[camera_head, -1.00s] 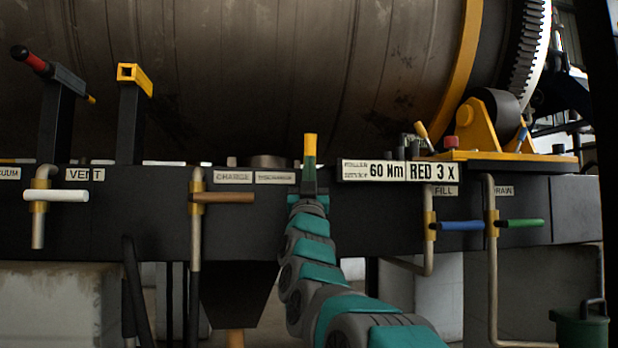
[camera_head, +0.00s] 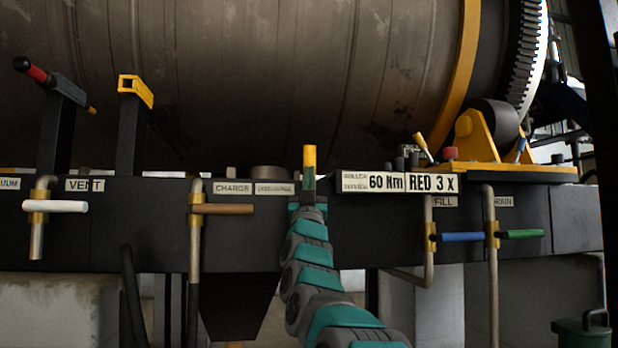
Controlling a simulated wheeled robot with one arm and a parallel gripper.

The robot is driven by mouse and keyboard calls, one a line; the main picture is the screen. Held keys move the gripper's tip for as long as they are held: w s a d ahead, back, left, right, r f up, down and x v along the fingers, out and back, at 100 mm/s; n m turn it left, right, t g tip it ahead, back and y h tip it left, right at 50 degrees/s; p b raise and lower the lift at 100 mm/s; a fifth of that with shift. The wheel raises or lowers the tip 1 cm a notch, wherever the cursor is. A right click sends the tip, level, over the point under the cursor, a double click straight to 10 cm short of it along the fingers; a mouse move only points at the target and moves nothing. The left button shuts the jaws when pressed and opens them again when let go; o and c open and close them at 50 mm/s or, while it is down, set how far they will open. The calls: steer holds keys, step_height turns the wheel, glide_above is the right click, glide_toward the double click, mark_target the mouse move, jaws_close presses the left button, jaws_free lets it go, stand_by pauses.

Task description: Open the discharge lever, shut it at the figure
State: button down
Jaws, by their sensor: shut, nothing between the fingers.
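My gripper (camera_head: 309,160) is at the end of my teal and grey arm, its narrow yellow-tipped end upright in front of the dark beam (camera_head: 270,225). It is shut and empty, apart from the handles. Right of the CHARGE label (camera_head: 232,188) is a second label (camera_head: 274,188) whose text is too blurred to read surely. A brown lever handle (camera_head: 225,209) lies horizontal on a vertical pipe left of my gripper. I cannot tell which handle is the discharge lever, and I make out no readout figure.
A white handle (camera_head: 55,206) is by the VENT label (camera_head: 85,185). Blue (camera_head: 460,237) and green (camera_head: 522,234) handles are at right. A plate (camera_head: 386,182) reads 60 Nm, RED 3 x. A large drum (camera_head: 250,80) fills the top. A dark hopper (camera_head: 238,300) hangs below the beam.

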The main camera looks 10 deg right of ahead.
steer(key=w+p, duration=0.1)
steer(key=p, duration=0.1)
steer(key=w+r+n+g+y+p, duration=0.1)
steer(key=p, duration=0.1)
steer(key=shift+w, duration=0.35)
steer(key=shift+f, duration=0.1)
steer(key=s+a+f+b, duration=0.1)
steer(key=s+a+f, duration=0.1)
steer(key=s+f, duration=0.4)
steer(key=shift+s+f+b, duration=0.3)
steer(key=shift+s+b, duration=0.05)
steer(key=shift+s, duration=2.2)
